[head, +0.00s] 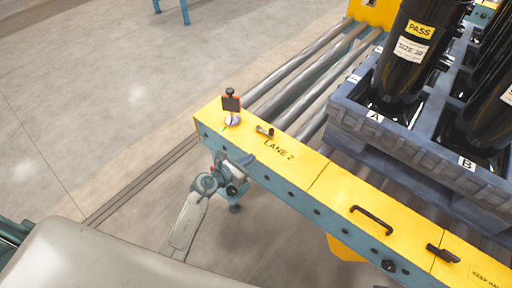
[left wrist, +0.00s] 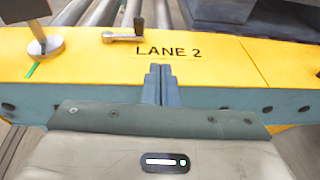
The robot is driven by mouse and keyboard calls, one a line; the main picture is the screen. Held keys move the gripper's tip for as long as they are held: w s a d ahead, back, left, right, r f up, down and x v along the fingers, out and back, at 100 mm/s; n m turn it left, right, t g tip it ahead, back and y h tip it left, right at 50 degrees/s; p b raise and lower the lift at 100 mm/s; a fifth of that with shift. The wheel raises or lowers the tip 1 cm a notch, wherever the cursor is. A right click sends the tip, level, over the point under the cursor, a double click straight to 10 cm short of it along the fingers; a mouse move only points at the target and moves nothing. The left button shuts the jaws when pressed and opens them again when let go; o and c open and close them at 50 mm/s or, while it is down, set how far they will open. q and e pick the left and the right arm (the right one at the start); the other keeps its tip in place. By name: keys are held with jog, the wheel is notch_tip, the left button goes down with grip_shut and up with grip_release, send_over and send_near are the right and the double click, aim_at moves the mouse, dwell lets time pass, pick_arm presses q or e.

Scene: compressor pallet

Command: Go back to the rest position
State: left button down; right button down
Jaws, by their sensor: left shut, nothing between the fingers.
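My left gripper (head: 246,160) is at the near side of the yellow conveyor rail (head: 318,182), below the "LANE 2" lettering. In the left wrist view its two fingers (left wrist: 161,84) are together with nothing between them, pointing at the rail's side and edge. Whether they touch the rail I cannot tell. My right gripper is in neither view.
A small post with a dark plate (head: 231,105) on a round base and a small lever (head: 265,131) are on the rail. Further along is a black handle (head: 371,218). A grey-blue crate (head: 400,150) holds black cylinders (head: 405,50) on the rollers. Floor at left is clear.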

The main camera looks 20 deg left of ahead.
pick_arm(q)
jog(key=shift+s+a+f, duration=0.1)
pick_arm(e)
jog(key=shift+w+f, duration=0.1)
